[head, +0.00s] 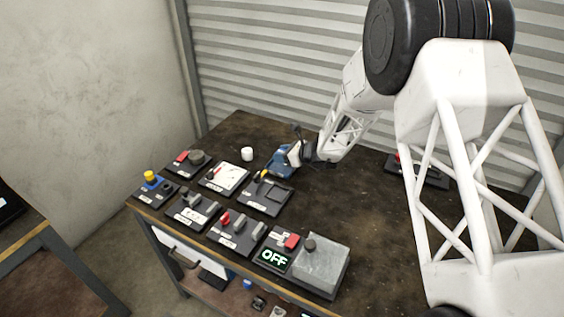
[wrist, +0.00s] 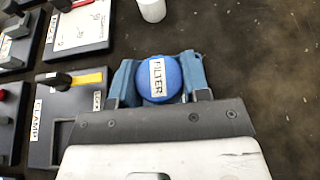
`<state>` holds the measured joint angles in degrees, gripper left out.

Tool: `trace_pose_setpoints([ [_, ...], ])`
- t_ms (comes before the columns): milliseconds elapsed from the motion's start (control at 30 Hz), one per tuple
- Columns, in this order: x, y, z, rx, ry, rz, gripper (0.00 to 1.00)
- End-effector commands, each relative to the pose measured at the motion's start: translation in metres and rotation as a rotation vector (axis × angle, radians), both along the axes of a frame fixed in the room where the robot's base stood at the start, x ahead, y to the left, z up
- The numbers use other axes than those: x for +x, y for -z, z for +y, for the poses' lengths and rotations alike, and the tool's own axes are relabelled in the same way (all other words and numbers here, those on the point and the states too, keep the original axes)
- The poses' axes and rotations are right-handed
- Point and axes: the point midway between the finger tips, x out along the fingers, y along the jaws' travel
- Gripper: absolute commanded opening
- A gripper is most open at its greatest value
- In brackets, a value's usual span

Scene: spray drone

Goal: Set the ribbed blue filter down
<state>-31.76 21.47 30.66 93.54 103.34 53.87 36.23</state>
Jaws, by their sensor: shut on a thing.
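The blue filter (wrist: 158,88) has a round top with a white label reading FILTER. My gripper (wrist: 159,72) is shut on it, with one blue-grey finger on each side. In the head view my gripper (head: 281,160) is low over the far middle of the table, just behind the clamp module. The filter's ribbed side and underside are hidden, and I cannot tell whether it touches the table. The clamp module (wrist: 55,142) has a yellow-and-black lever (wrist: 75,78) and a recessed square; it lies left of my gripper in the wrist view.
Several black modules with switches and knobs fill the left side. A box with an OFF display (head: 273,258) and grey plate (head: 323,264) is at the front edge.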

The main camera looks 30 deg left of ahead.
Motion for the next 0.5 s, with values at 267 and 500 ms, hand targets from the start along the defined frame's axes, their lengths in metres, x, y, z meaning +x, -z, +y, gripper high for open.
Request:
trace_pose_setpoints([
  [267, -0.002, 0.032, -0.001, -0.002, -0.001, 0.003, 0.16],
  [500, -0.001, 0.034, -0.001, -0.001, -0.001, 0.001, 0.16],
])
